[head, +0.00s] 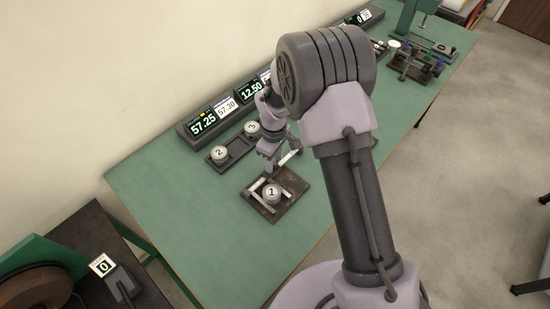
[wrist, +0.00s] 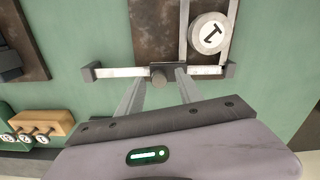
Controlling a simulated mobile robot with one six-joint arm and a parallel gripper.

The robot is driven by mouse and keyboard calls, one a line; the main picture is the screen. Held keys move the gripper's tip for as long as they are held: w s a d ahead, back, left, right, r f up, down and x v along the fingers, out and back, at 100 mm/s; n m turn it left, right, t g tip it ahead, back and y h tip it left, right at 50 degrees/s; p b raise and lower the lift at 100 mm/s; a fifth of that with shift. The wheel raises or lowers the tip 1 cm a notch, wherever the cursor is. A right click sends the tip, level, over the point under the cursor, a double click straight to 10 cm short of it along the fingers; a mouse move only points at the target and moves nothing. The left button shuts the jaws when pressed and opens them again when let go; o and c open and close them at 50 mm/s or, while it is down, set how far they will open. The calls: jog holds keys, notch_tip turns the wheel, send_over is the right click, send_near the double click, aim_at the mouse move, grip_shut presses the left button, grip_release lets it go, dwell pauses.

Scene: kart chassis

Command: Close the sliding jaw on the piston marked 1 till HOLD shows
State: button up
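The piston marked 1 (head: 271,192) stands on a brown plate (head: 289,207) and also shows in the wrist view (wrist: 208,33). A pale bar (wrist: 122,72) crosses the plate's near edge. Two pale jaws flank the piston, a left jaw (wrist: 184,28) and a right jaw (wrist: 224,50); I cannot tell whether both touch it. My gripper (wrist: 163,70) has one finger on each side of the knob, with a small gap visible at the right finger. The readout (head: 203,121) shows 57.25; I read no HOLD.
A card reading 57.30 (head: 227,107) stands beside the readout. Pistons marked 2 (head: 219,153) and 3 (head: 251,128) sit on a dark tray behind the plate. Another display (head: 251,89) reads 12.50. The green bench is clear left and in front of the plate.

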notch_tip(320, 180, up, 17)
jog(key=p, duration=0.3)
jog(key=shift+r+p, duration=0.2)
jog(key=shift+p, duration=0.1)
dwell(0.7)
jog(key=s+d+r+m+t+y+b, duration=0.1)
jog(key=s+d+r+m+t+b, duration=0.1)
jog(key=s+d+r+m+b, duration=0.55)
jog(key=s+f+m+t+b, duration=0.2)
jog(key=s+m+b, duration=0.1)
jog(key=s, duration=0.5)
jog(key=s+d+f+m+t+y+b, duration=0.1)
jog(key=s+m+b, duration=0.3)
jog(key=s, duration=0.5)
jog(key=shift+d+f+m+t, duration=0.25)
jog(key=shift+f+m+t, duration=0.15)
jog(key=shift+f+m, duration=0.15)
